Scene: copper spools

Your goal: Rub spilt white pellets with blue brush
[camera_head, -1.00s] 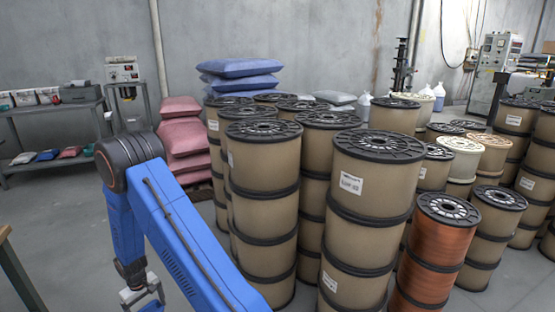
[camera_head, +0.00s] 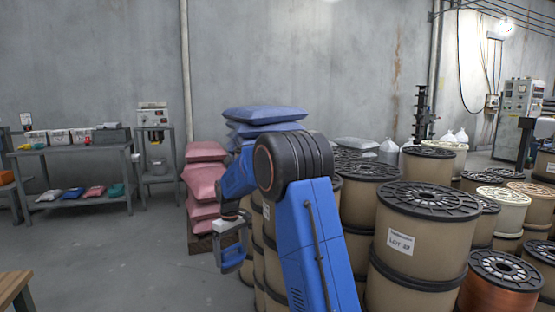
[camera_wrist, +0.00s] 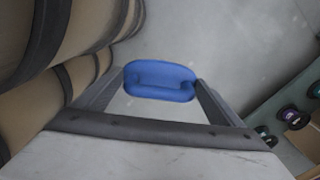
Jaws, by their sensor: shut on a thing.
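My gripper (camera_wrist: 160,90) is shut on the blue brush (camera_wrist: 158,72), a rounded blue block held between the two fingertips in the wrist view. In the head view my gripper (camera_head: 233,248) hangs low, pointing down, left of my arm's blue link and in front of the pink sacks. The brush shows there only as a small blue piece at the fingertips. Bare grey floor lies beyond the brush in the wrist view. A few faint pale specks show on it, too small to identify as pellets.
Stacked cable spools (camera_head: 425,220) fill the right, close to my arm; tan spool sides (camera_wrist: 60,40) also line the wrist view's left. Pink sacks (camera_head: 203,180) and blue sacks (camera_head: 262,115) are piled behind. A grey bench (camera_head: 75,160) stands at the left wall. The floor between is clear.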

